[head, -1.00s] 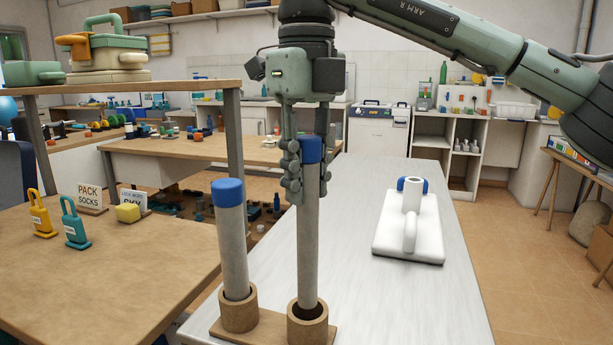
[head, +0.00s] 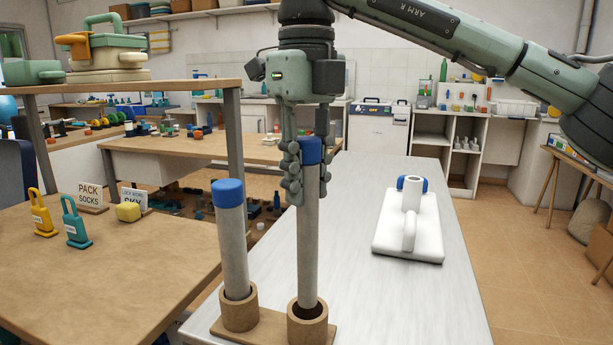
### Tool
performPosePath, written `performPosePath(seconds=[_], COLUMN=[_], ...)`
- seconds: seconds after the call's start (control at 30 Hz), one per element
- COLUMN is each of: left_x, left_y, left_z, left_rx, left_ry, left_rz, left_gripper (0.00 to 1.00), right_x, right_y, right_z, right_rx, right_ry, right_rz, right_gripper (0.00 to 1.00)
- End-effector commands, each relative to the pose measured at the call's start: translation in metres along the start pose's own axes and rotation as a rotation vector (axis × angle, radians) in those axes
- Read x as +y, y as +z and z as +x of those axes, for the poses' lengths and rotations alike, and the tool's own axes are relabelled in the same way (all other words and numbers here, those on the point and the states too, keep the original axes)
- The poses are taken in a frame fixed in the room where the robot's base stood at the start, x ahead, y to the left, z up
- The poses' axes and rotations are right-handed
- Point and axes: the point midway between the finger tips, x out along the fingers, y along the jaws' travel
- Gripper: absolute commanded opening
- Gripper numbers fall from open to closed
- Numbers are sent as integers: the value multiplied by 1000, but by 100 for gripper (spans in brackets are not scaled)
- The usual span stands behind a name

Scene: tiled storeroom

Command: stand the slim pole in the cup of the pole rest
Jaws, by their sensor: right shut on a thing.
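The slim pole (head: 308,235) is grey with a blue top and stands close to upright. My right gripper (head: 308,178) is shut on it just below and around the blue top. The pole rest (head: 262,328) is a brown base with two round cups at the front of the pale table. The pole's lower end is at the mouth of the right cup (head: 308,328), with dark space beside it; how deep it sits is hard to tell. A thicker grey pole (head: 234,245) with a blue top stands in the left cup (head: 239,312), leaning slightly. My left gripper is not in view.
A white block with a handle and a short upright tube (head: 420,245) lies on the pale table (head: 355,290) to the right. A wooden table (head: 130,265) at left holds padlock-shaped items, a yellow block and signs. The table between pole rest and white block is clear.

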Motion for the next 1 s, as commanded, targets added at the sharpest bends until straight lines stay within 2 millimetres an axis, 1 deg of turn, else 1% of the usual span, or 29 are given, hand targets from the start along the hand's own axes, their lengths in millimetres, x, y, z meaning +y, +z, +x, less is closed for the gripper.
performPosePath(seconds=[0.27,1.0], left_x=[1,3], left_y=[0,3], left_z=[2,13], left_rx=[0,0], left_ry=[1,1], left_rz=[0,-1], left_gripper=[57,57], right_x=[0,0], right_y=[0,0], right_z=[3,22], right_rx=[0,0], right_ry=[0,0], right_rz=[0,0], right_gripper=[0,0])
